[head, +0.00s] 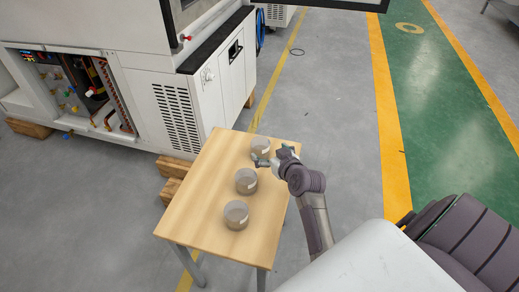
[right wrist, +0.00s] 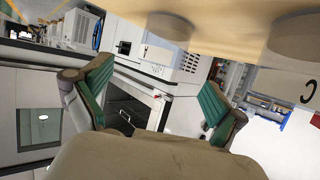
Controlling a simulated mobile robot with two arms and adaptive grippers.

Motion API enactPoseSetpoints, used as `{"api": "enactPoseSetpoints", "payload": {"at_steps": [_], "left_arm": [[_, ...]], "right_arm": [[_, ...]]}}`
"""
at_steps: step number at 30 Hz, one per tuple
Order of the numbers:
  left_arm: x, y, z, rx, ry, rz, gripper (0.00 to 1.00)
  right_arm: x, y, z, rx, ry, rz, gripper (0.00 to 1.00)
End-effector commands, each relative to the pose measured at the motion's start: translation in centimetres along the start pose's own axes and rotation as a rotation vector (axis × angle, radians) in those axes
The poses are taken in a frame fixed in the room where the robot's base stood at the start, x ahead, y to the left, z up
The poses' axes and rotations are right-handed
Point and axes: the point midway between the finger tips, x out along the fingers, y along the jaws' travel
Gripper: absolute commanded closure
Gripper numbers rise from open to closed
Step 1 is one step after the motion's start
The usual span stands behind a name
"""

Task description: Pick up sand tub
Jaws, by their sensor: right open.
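Three round, grey, clear-looking tubs with pale labels stand on the wooden table (head: 195,200): a far tub (head: 260,146), a middle tub (head: 246,181) and a near tub (head: 236,214). They look alike; I cannot tell which one holds sand. My right gripper (head: 273,157) is close beside the far tub, at the table's right side, and partly overlaps it in the head view. In the right wrist view its green-padded fingers (right wrist: 155,100) are wide apart, with nothing clearly held. That view is upside down, with tubs along its top edge. My left gripper is not in view.
A large white machine (head: 160,90) with open pipework stands behind and left of the table. Wooden blocks (head: 172,180) lie by the table's left edge. Grey floor and a green lane with yellow borders (head: 390,110) are open to the right.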

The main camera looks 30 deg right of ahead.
Motion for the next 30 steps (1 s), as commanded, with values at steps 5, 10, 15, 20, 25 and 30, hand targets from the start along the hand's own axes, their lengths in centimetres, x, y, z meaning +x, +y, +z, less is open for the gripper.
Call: {"api": "enactPoseSetpoints", "payload": {"at_steps": [5, 10, 15, 20, 25, 30], "left_arm": [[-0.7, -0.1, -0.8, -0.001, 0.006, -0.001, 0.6], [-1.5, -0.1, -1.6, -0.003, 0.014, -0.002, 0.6], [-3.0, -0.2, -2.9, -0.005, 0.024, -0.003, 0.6], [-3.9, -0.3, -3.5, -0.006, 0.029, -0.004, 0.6], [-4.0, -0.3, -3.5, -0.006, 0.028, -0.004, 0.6], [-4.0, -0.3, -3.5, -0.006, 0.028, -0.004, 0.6]], "right_arm": [[1.8, 0.0, 0.0, 0.0, -0.001, 0.0, 0.04], [3.4, -0.1, -0.1, 0.002, 0.0, -0.001, 0.04], [6.0, -0.3, -0.2, 0.002, -0.001, -0.001, 0.04], [7.0, -0.2, -0.3, 0.0, -0.002, 0.0, 0.04], [7.0, -0.2, -0.3, 0.0, -0.002, 0.0, 0.04], [7.0, -0.2, -0.3, -0.001, -0.002, 0.0, 0.25]]}}
